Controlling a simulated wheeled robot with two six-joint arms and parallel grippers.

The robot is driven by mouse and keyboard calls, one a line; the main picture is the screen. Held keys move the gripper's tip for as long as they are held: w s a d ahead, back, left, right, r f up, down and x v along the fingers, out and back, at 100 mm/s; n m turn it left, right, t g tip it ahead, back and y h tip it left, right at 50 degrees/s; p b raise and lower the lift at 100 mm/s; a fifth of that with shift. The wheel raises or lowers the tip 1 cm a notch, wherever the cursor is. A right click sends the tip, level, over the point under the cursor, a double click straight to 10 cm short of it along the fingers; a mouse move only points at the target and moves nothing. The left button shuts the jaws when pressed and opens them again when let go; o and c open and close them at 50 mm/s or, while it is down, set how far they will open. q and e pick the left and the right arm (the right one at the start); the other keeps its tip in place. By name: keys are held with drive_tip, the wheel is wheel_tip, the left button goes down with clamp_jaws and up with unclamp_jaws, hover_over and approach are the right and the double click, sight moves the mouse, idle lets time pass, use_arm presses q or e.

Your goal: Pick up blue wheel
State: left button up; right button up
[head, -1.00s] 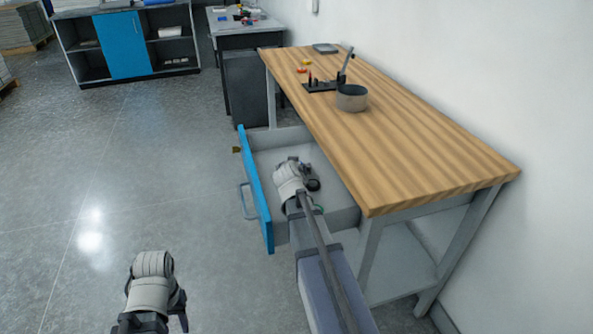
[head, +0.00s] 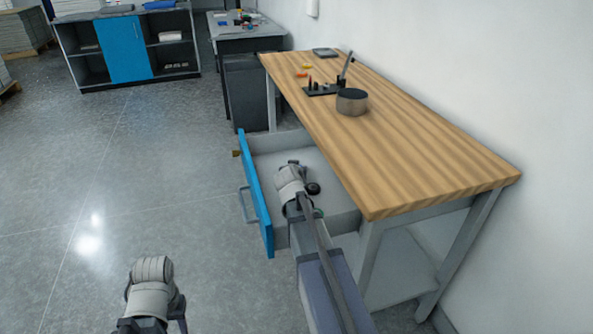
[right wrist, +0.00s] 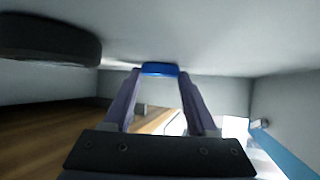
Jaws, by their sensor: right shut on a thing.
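The blue wheel (right wrist: 160,69) is between the fingertips of my right gripper (right wrist: 160,73) in the right wrist view. The gripper is shut on it, with a finger on each side. The wheel is at the pale drawer floor; I cannot tell whether it touches it. In the head view my right gripper (head: 295,180) reaches down into the open drawer (head: 335,221), and my own wrist hides the blue wheel. My left gripper (head: 160,318) hangs low over the floor, away from the drawer; its finger opening is not clear.
A black wheel (head: 313,188) lies in the drawer beside my right gripper; it also shows in the right wrist view (right wrist: 45,40). The blue drawer front (head: 255,195) and the wooden tabletop (head: 400,145) flank the arm. A round pot (head: 352,106) stands on the table. Open floor lies left.

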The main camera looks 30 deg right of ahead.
drive_tip(key=shift+c, duration=0.7)
drive_tip(key=shift+r, duration=0.15)
wheel_tip(320, 180, up, 10)
drive_tip(key=p, duration=1)
